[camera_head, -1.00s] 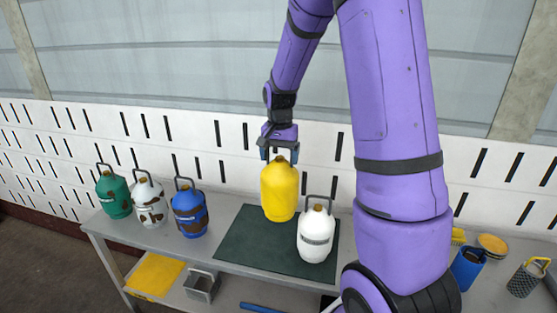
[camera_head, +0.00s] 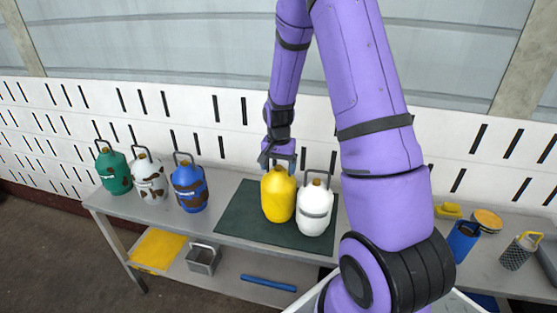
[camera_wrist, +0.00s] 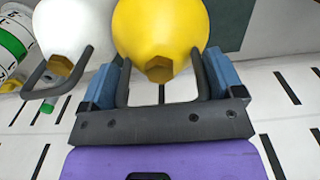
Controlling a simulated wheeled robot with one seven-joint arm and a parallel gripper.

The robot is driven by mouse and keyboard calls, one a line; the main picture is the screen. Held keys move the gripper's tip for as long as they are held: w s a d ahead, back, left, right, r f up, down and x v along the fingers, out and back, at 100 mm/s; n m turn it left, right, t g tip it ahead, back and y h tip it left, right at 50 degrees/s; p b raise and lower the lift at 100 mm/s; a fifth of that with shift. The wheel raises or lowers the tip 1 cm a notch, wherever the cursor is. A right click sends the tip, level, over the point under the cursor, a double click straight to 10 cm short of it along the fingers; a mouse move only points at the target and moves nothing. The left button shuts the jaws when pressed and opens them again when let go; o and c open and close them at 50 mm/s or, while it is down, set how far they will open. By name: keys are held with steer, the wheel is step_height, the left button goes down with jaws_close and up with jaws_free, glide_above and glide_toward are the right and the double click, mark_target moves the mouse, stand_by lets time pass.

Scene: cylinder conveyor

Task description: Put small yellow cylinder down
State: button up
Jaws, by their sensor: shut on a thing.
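The small yellow cylinder (camera_head: 278,196) is upright over the dark green mat (camera_head: 237,214) on the bench, close beside the white cylinder (camera_head: 315,212). Whether its base touches the mat is hard to tell. My gripper (camera_head: 278,160) is above it, shut on its handle. In the wrist view the yellow cylinder (camera_wrist: 160,30) shows between the blue fingers of my gripper (camera_wrist: 160,88), with its grey handle between them. The white cylinder (camera_wrist: 75,30) is just left of it there.
Green (camera_head: 113,172), dirty white (camera_head: 149,182) and blue (camera_head: 189,190) cylinders stand at the bench's left. The left part of the mat is bare. A blue cup (camera_head: 463,240) and a mesh-like container (camera_head: 518,253) stand at the right. A slotted wall is behind.

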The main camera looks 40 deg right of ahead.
steer(key=shift+f, duration=1.2)
steer(key=o, duration=1.6)
steer(key=shift+o, duration=0.2)
